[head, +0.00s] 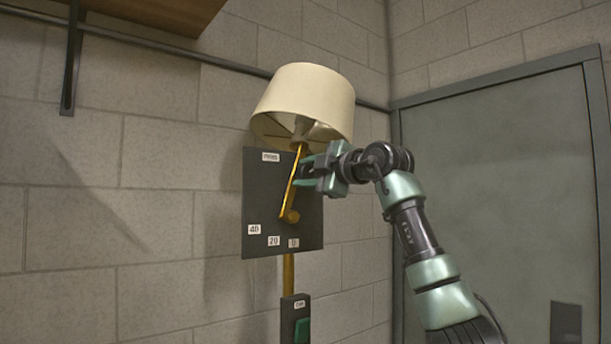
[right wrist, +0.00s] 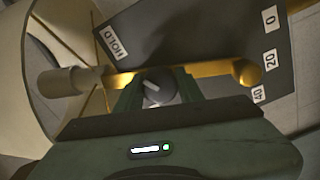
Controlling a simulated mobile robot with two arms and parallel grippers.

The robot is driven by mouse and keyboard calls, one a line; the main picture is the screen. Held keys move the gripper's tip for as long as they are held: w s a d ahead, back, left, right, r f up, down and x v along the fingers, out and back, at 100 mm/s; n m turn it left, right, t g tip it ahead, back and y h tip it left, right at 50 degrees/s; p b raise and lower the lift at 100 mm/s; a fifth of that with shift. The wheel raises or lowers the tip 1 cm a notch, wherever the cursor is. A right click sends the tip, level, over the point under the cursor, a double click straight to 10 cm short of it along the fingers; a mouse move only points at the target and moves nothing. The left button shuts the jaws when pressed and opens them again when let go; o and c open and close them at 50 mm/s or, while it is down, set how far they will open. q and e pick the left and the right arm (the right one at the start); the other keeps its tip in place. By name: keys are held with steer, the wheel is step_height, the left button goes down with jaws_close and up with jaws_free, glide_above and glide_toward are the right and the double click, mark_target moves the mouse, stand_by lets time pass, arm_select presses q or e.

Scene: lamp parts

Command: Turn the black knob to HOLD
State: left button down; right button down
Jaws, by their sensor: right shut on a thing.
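A dark square panel (head: 262,200) is on the lamp's brass post, below the cream shade (head: 305,100). The black knob (right wrist: 160,90) shows in the right wrist view, with a white mark slanting up and left, roughly toward the HOLD label (right wrist: 117,42). My right gripper (right wrist: 158,90) is shut on the knob, one finger on each side. In the head view my right gripper (head: 305,172) reaches the panel from the right, and the knob cannot be made out there. My left gripper is not in view.
Labels 40 (head: 254,229), 20 (head: 273,241) and 0 (head: 293,243) line the panel's lower edge. A slanting brass bar (head: 291,192) crosses in front of the panel. A dark box with a green switch (head: 302,330) is lower on the post. A block wall is behind.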

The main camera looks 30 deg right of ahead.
stand_by(0.5)
steer(key=c, duration=0.9)
jaws_free()
steer(key=shift+d, duration=0.1)
steer(key=shift+s+f+b, duration=0.15)
steer(key=shift+s+b, duration=0.2)
steer(key=shift+s, duration=0.05)
steer(key=s+b, duration=0.3)
steer(key=s, duration=0.4)
steer(key=shift+d, duration=0.3)
